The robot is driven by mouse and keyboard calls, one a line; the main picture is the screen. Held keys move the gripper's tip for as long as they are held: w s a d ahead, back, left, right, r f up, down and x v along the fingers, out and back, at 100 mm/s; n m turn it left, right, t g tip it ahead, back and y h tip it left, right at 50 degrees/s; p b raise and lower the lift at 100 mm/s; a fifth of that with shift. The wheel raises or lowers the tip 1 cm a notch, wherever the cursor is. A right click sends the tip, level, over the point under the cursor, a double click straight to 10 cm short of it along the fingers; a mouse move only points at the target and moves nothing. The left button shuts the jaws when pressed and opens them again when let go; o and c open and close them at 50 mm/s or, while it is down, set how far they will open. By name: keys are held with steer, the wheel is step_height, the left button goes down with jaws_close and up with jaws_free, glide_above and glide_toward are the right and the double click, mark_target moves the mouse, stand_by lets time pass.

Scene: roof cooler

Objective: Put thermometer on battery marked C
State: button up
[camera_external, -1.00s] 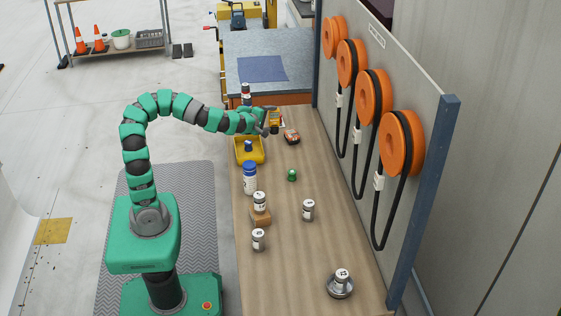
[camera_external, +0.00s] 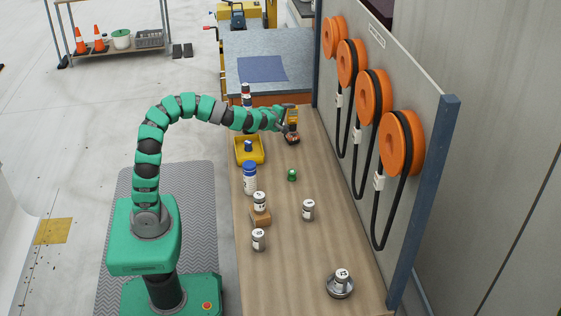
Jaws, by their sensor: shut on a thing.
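My gripper (camera_external: 284,122) is shut on a small upright yellow and dark device (camera_external: 292,114), which looks like the thermometer. It is over the far part of the wooden bench. A low orange-red and black block (camera_external: 292,139), which may be a battery, is directly below the device in the picture. I cannot tell whether the two touch. Any letter on the block is too small to read. The gripper's fingers are partly hidden by the device and the arm.
On the bench (camera_external: 330,240) are a yellow tray (camera_external: 239,158) holding a blue item, a blue-capped bottle (camera_external: 249,181), a green item (camera_external: 292,175) and several labelled cans, one on a wooden block (camera_external: 261,217). A panel with orange hose reels (camera_external: 403,143) borders the right side.

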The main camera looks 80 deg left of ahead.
step_height(320, 180, down, 2)
steer(key=shift+r, duration=0.1)
steer(key=o, duration=1.1)
steer(key=p+v, duration=0.1)
steer(key=v, duration=1.1)
steer(key=shift+d, duration=0.1)
